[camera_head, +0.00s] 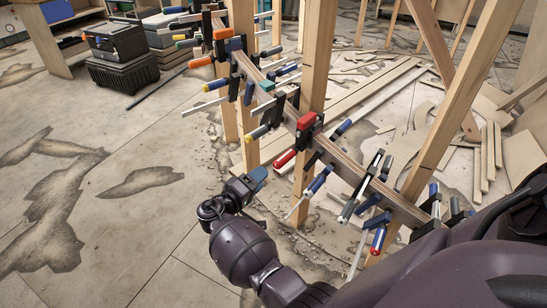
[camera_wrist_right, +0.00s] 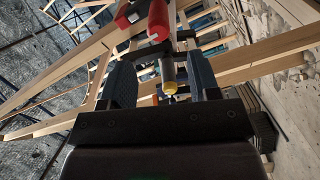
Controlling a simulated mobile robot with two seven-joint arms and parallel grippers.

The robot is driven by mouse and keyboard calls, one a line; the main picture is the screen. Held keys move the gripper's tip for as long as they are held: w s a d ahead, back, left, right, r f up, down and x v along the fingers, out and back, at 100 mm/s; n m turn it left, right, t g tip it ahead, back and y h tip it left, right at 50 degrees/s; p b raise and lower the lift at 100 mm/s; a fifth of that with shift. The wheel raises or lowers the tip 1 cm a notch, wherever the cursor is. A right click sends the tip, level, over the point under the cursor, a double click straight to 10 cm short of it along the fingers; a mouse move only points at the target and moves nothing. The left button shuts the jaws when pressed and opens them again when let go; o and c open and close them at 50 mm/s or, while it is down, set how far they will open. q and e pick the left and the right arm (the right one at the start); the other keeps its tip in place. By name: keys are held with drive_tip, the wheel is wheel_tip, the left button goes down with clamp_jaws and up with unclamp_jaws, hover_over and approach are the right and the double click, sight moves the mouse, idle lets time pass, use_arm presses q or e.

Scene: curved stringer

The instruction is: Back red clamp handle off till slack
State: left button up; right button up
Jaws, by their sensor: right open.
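The red clamp (camera_head: 306,124) grips the curved wooden strip near a post. Its red handle (camera_head: 285,158) points down and left. My right gripper (camera_head: 257,176) is a little left of and below that handle, apart from it. In the right wrist view the gripper (camera_wrist_right: 160,68) is open, with its two dark blue fingers spread. A dark handle with a yellow end (camera_wrist_right: 169,78) shows between the fingers there; I cannot tell whether it is touched. A red handle (camera_wrist_right: 158,18) and a red clamp body (camera_wrist_right: 128,14) show beyond the fingertips. My left gripper is not in view.
Several other clamps with blue, yellow or orange handles line the curved strip (camera_head: 345,163) closely on both sides. Upright wooden posts (camera_head: 316,55) stand along it. Loose planks lie behind. Black toolboxes (camera_head: 118,45) stand at the upper left. The floor at left is clear.

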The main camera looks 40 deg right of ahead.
sight(282, 159)
drive_tip(key=d, duration=0.3)
drive_tip(key=w+d, duration=0.1)
drive_tip(key=d, duration=0.6)
drive_tip(key=shift+w+d+r, duration=0.1)
drive_tip(key=shift+w+d, duration=0.2)
drive_tip(key=shift+w, duration=0.05)
drive_tip(key=c, duration=0.9)
